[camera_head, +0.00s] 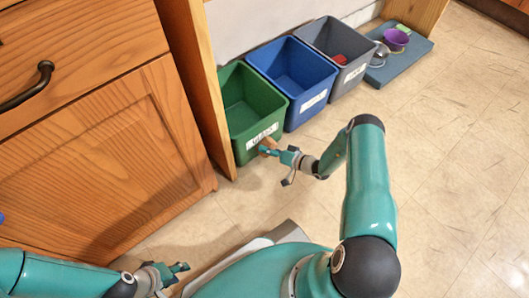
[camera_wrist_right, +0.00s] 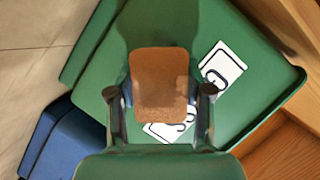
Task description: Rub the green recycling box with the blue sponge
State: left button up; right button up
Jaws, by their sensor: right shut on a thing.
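The green recycling box (camera_head: 243,106) stands on the floor beside the wooden cabinet, with a white label on its front. My right gripper (camera_head: 275,150) is shut on an orange-brown sponge-like block (camera_wrist_right: 160,84), held at the box's front wall, partly over the label. Whether it touches the wall I cannot tell. The right wrist view shows the block between the two fingers (camera_wrist_right: 160,92), with the green box (camera_wrist_right: 240,50) behind. The held block is not blue. My left gripper (camera_head: 181,268) is low at the left, away from the box; its opening is unclear.
A blue box (camera_head: 290,67) and a grey box (camera_head: 335,42) with a red item inside stand to the right. A blue-grey mat (camera_head: 405,62) holds a purple bowl (camera_head: 396,40) and a metal bowl. The wooden cabinet (camera_head: 110,160) borders the left. Floor at right is clear.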

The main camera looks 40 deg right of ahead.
jog(key=shift+w, duration=0.15)
jog(key=shift+a+r+p, duration=0.15)
jog(key=shift+a+p, duration=0.8)
jog(key=shift+a, duration=0.3)
jog(key=shift+s+a+p, duration=0.25)
jog(key=shift+a+p, duration=0.05)
jog(key=shift+a, duration=0.3)
jog(key=s+p, duration=0.2)
jog(key=s, duration=0.4)
jog(key=shift+d+p, duration=0.3)
jog(key=shift+p, duration=0.05)
